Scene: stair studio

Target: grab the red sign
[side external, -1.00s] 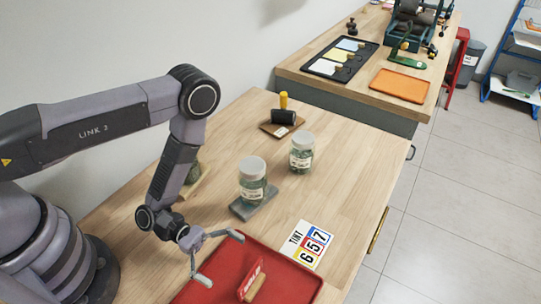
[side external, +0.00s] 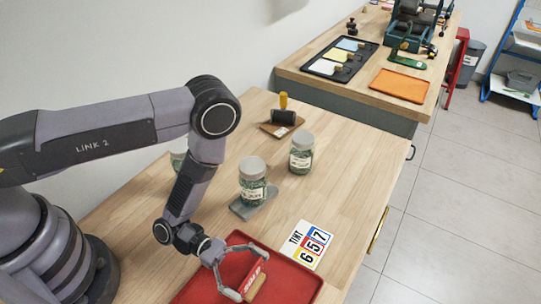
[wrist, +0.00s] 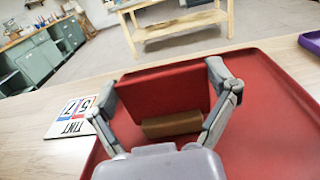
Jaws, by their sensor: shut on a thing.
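The red sign (side external: 254,274) stands on a wooden foot (side external: 257,288) in the red tray (side external: 205,283), with white lettering on its face in the side view. My gripper (side external: 253,270) is shut on the sign, one finger at each end of it. In the wrist view the sign's plain red back (wrist: 165,90) sits between my two fingers (wrist: 168,86), with the wooden block below it. The sign appears upright, at the tray floor; I cannot tell whether it is lifted.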

